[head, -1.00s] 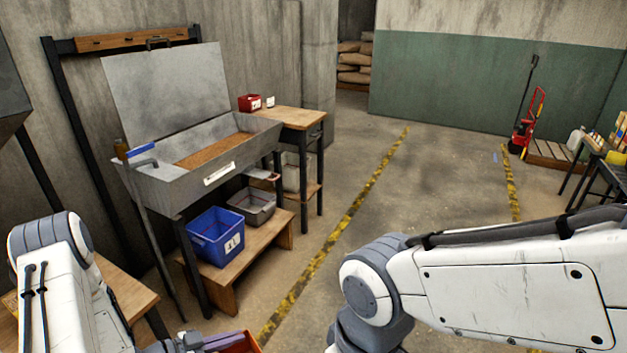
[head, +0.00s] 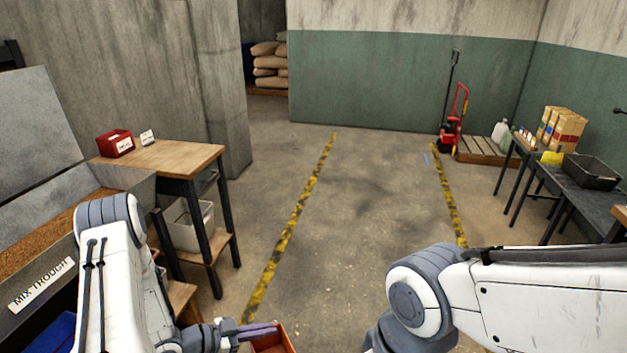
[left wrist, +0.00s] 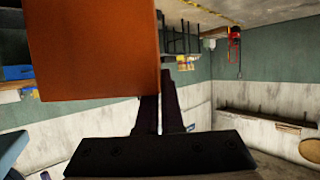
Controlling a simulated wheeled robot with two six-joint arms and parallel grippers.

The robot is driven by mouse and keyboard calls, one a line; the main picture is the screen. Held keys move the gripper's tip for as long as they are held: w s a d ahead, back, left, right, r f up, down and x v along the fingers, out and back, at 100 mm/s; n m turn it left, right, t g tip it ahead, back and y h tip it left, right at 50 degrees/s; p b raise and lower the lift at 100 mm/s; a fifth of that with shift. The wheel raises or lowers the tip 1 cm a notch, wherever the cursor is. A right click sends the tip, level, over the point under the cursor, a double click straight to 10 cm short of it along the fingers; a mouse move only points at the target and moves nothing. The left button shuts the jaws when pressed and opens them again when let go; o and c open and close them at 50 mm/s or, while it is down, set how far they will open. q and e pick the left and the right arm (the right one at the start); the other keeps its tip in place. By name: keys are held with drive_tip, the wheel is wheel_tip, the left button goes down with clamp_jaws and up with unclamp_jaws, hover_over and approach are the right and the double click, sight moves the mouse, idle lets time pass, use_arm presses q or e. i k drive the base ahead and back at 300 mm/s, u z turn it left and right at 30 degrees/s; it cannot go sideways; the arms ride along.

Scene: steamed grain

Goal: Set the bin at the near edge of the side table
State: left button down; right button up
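An orange bin (head: 274,341) shows only in part at the bottom edge of the head view. My left gripper (head: 262,328) has its dark fingers at the bin's rim. In the left wrist view the bin (left wrist: 95,50) fills the upper left, and the gripper's fingers (left wrist: 160,112) are close together at its edge, holding it in the air. A small side table (head: 175,156) with a wooden top stands beyond the trough at the left. My right arm crosses the lower right, but its gripper is out of view.
A red bin (head: 115,143) and a small white card (head: 147,137) are at the table's back left; its front right is bare. The mix trough (head: 45,282) is near left. A pale bin (head: 188,225) sits below the table. Open floor (head: 350,220) lies ahead.

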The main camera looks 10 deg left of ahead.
sight(182, 158)
drive_tip(key=u, duration=0.15)
drive_tip(key=i, duration=1.65)
drive_tip(key=u, duration=0.25)
